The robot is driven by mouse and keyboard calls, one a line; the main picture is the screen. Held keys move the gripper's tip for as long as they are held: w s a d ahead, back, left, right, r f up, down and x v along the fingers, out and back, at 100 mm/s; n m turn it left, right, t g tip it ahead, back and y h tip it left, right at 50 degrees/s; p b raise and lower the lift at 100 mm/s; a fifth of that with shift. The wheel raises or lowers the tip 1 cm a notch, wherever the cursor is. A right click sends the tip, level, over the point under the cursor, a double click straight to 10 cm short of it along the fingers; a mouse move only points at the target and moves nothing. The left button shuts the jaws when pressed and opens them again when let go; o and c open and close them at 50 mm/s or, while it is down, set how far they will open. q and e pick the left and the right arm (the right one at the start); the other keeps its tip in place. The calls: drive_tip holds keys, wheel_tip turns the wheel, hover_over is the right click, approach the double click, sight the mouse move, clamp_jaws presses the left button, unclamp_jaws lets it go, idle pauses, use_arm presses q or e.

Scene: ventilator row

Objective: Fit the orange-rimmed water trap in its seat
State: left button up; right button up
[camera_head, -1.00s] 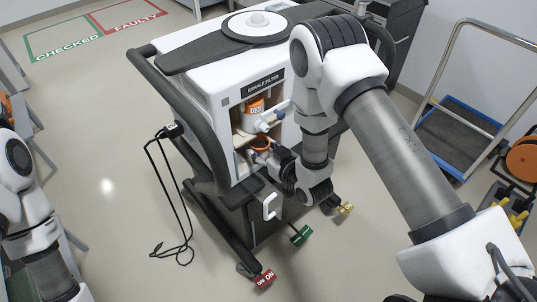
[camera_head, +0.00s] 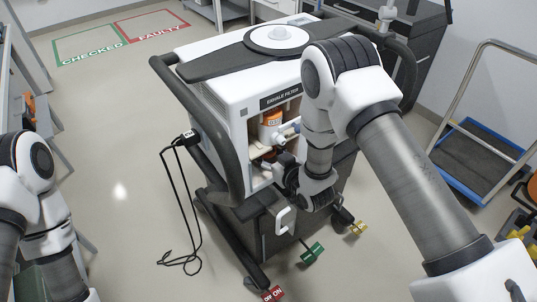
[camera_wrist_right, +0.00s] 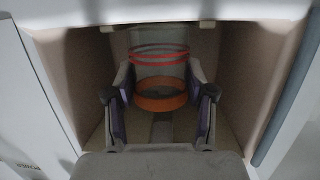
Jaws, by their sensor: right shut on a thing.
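The water trap's orange rim (camera_wrist_right: 160,101) shows between the fingers of my right gripper (camera_wrist_right: 162,112) in the right wrist view. The gripper is shut on the trap, inside the open compartment of the ventilator. Behind and above the rim is a pale cylindrical shape with red rings (camera_wrist_right: 160,55); I cannot tell whether the rim touches it. In the head view the right gripper (camera_head: 276,164) reaches into the compartment below an orange-labelled canister (camera_head: 270,122). The trap's body is mostly hidden. My left arm is at the left edge, its gripper out of view.
The ventilator cart (camera_head: 225,95) has a dark side rail (camera_head: 205,125) and a hanging black cable (camera_head: 180,215). The compartment walls (camera_wrist_right: 75,70) stand close on both sides of the gripper. A blue-edged trolley (camera_head: 475,155) is at the right. The floor at left is clear.

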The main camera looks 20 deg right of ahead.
drive_tip(key=shift+f, duration=0.15)
drive_tip(key=o, duration=1.2)
drive_tip(key=shift+o, duration=0.2)
drive_tip(key=v, duration=1.2)
